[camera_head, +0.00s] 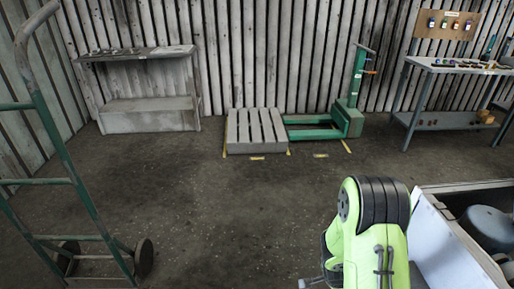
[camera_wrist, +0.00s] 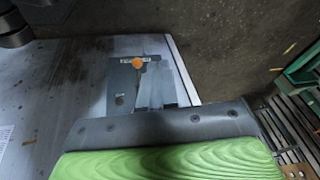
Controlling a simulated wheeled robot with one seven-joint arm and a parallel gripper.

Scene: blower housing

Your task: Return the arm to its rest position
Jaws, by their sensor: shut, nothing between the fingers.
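My arm (camera_head: 376,240) shows in the head view at the bottom, right of the middle. Its light-green, black-banded part is raised and bent over, beside a white cart. A small metal piece juts out low on its left, cut by the picture edge. In the wrist view the grey body of my gripper (camera_wrist: 165,127), with screws and a green part below it, fills the bottom. The gripper is shut and empty; its fingertips are hard to make out. Beyond it lies a grey metal plate (camera_wrist: 121,85) with an orange knob (camera_wrist: 138,62), over a pale surface.
The white cart (camera_head: 440,235) holds a grey rounded housing (camera_head: 488,227), close to my arm's right. A green hand truck (camera_head: 75,180) stands left. A pallet (camera_head: 257,131), a green pallet truck (camera_head: 350,112), a shelf table (camera_head: 150,115) and a workbench (camera_head: 450,68) line the back. The middle floor is clear.

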